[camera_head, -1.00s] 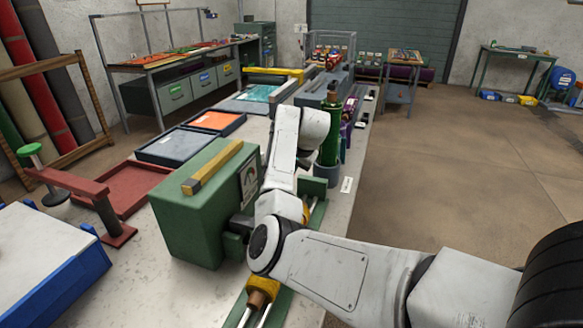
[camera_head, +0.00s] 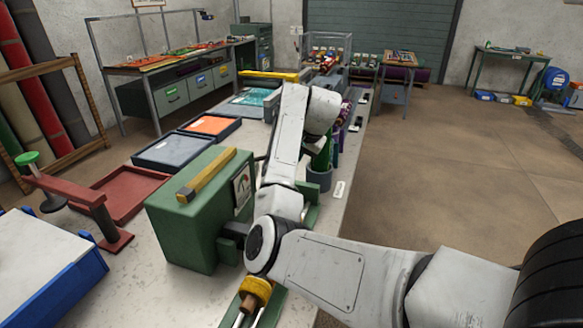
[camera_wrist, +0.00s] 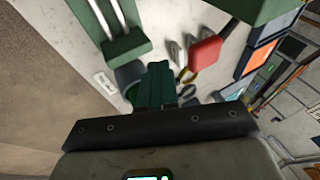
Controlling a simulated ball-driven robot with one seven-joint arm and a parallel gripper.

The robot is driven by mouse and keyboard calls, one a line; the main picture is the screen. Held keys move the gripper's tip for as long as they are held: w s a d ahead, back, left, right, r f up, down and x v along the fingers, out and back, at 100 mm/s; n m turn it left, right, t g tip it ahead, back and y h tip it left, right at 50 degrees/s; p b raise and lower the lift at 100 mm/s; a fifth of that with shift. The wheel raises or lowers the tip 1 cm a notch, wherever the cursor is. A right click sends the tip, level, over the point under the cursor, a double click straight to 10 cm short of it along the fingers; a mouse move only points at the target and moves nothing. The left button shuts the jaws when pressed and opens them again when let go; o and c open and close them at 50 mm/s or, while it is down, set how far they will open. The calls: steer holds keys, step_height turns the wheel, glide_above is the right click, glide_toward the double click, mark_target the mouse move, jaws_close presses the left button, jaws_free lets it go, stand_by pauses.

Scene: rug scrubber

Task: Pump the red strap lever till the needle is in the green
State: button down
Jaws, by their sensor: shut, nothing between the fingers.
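In the wrist view my gripper (camera_wrist: 160,78) shows as dark green fingers shut together with nothing between them. A red-topped part (camera_wrist: 205,52), which looks like the red strap lever, lies just past the fingertips and to their right, apart from them as far as I can tell. In the head view a gauge (camera_head: 242,187) sits on the side of a green box (camera_head: 185,225). Its needle is too small to read. My arm hides my gripper and the lever in the head view.
A green rail fixture (camera_wrist: 118,30) and a grey cup (camera_wrist: 130,75) are close by; the cup also shows beside my arm in the head view (camera_head: 319,179). Orange (camera_head: 210,126) and dark blue (camera_head: 173,151) trays lie behind the box. The floor at right is clear.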

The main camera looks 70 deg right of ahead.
steer(key=shift+v, duration=2)
steer(key=shift+s+d, duration=0.1)
steer(key=shift+s, duration=0.05)
